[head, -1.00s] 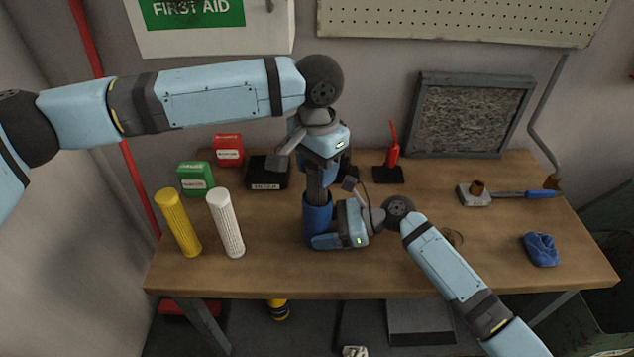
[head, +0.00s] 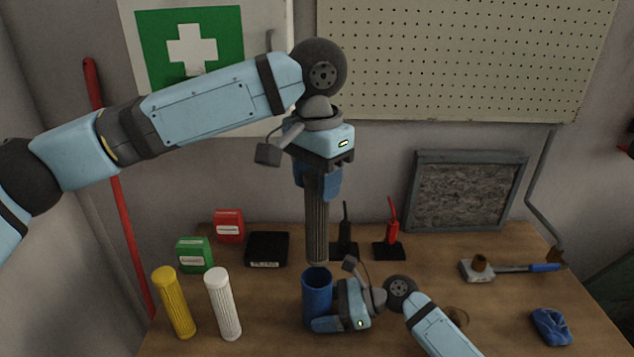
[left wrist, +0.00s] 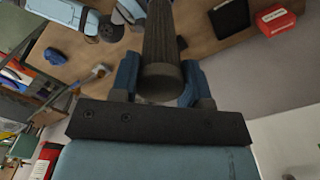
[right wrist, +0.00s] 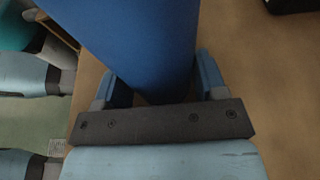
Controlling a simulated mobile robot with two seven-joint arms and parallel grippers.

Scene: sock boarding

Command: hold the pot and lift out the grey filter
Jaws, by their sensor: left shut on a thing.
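The grey filter (head: 317,228) is a long ribbed cylinder hanging upright from my left gripper (head: 318,188). In the left wrist view the fingers are shut on the filter (left wrist: 160,45) near its top end. Its lower end appears just above the rim of the blue pot (head: 316,292), and the pot's dark opening shows. The pot stands upright on the bench. My right gripper (head: 328,322) is low at the pot's side. In the right wrist view its fingers lie against both sides of the pot (right wrist: 150,40).
A yellow cylinder (head: 174,303) and a white cylinder (head: 223,304) stand to the left. Green (head: 194,255) and red (head: 229,226) boxes and a black box (head: 267,249) are behind them. A red-handled tool (head: 393,225) stands behind the pot. A blue cloth (head: 551,327) lies at right.

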